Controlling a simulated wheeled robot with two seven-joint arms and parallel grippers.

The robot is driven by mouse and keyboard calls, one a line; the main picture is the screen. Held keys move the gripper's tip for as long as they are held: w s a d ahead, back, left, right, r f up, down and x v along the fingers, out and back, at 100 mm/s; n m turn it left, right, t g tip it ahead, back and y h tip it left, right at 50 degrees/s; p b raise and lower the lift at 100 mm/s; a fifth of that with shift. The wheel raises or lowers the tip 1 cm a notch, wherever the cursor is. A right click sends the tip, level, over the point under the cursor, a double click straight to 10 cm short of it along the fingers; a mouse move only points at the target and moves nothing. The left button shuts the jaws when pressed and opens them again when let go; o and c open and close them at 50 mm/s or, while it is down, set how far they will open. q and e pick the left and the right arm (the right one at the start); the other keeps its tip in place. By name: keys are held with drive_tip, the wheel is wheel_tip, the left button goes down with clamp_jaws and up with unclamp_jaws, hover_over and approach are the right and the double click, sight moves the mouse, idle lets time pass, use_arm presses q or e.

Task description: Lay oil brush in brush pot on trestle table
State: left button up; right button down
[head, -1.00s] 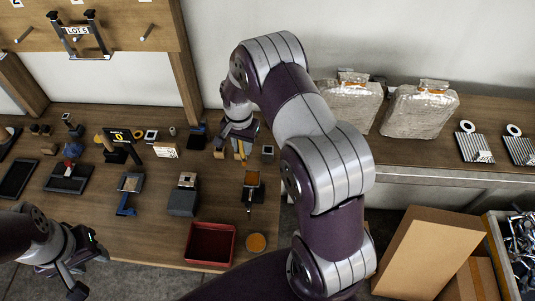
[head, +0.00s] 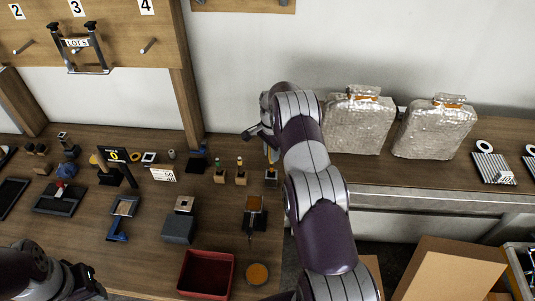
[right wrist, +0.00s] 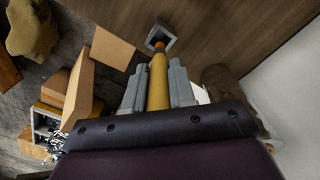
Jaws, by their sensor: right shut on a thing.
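My right gripper (right wrist: 158,82) is shut on the oil brush (right wrist: 158,75), which has a yellow body and an orange end. In the right wrist view the orange end overlaps the near edge of the brush pot (right wrist: 170,35), a small grey square holder; I cannot tell whether they touch. In the head view the pot (head: 271,180) stands near the right end of the trestle table (head: 145,235), just below a sliver of the yellow brush (head: 272,156). The right arm hides most of its gripper there. My left gripper (head: 88,284) is at the lower left, its jaws unclear.
Two wooden blocks (head: 220,177) with small upright items stand left of the pot. A dark red tray (head: 206,274), an orange-topped holder (head: 253,205) and a grey box (head: 179,228) lie nearer. Foil-wrapped packs (head: 355,120) stand on the right-hand shelf. Bare wood separates the items.

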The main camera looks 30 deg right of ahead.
sight(272, 164)
drive_tip(key=shift+f+b, duration=1.15)
drive_tip(key=shift+f, duration=1.85)
drive_tip(key=shift+f+b, duration=0.25)
drive_tip(key=shift+b, duration=0.35)
drive_tip(key=c, duration=0.9)
unclamp_jaws()
drive_tip(key=shift+o, duration=0.2)
drive_tip(key=shift+r, duration=0.1)
